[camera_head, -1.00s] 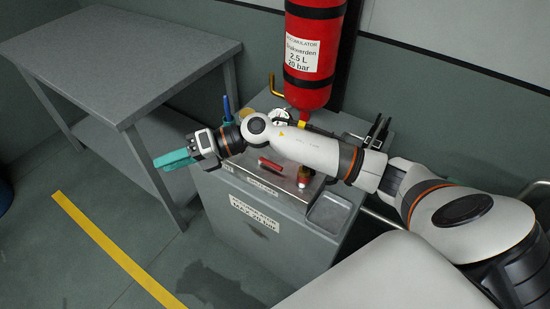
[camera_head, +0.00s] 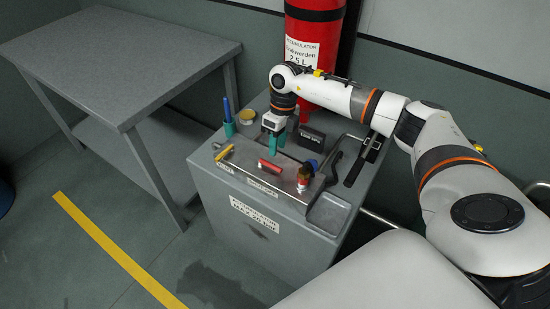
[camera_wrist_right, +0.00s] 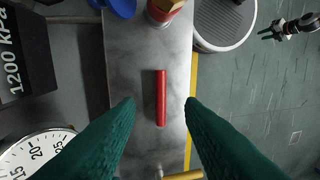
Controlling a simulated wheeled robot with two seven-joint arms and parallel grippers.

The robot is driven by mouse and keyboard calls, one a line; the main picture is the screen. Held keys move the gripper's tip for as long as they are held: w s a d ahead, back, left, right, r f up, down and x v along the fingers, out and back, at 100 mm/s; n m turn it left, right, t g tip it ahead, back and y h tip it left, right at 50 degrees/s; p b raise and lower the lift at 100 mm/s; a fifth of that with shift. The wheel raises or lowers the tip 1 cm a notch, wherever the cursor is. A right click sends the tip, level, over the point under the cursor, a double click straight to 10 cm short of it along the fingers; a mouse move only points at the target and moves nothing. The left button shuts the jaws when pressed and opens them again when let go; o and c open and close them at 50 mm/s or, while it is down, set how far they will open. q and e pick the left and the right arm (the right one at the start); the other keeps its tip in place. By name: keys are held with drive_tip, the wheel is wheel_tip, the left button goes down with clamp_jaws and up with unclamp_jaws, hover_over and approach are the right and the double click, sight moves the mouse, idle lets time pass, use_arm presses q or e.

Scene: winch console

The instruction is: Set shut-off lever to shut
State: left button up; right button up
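The winch console (camera_head: 205,172) carries a red bar handle (camera_head: 270,165), a yellow handle (camera_head: 223,153) to its left and a black lever (camera_head: 335,160) to its right. I cannot tell from the labels which one is the shut-off lever. My right gripper (camera_head: 274,138) points down above the console, behind the red handle in the head view. In the right wrist view, its teal fingers (camera_wrist_right: 160,112) are apart and empty, with the red handle (camera_wrist_right: 160,92) visible between and beyond them. The yellow handle (camera_wrist_right: 184,175) is partly cut off there.
A red-and-brass knob (camera_head: 304,178), a blue knob (camera_head: 311,164) and a black box (camera_head: 311,137) stand near the red handle. A pen cup (camera_head: 229,129) is at the console's left. A red accumulator (camera_head: 313,45) hangs behind. A grey table (camera_head: 110,60) stands left.

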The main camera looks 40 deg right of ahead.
sight(274, 166)
drive_tip(key=f, duration=0.4)
drive_tip(key=a+f, duration=0.1)
drive_tip(key=f, duration=0.1)
drive_tip(key=shift+s+a+f+p, duration=0.15)
drive_tip(key=shift+s+p, duration=0.1)
drive_tip(key=shift+p, duration=0.15)
drive_tip(key=shift+c, duration=0.2)
clamp_jaws()
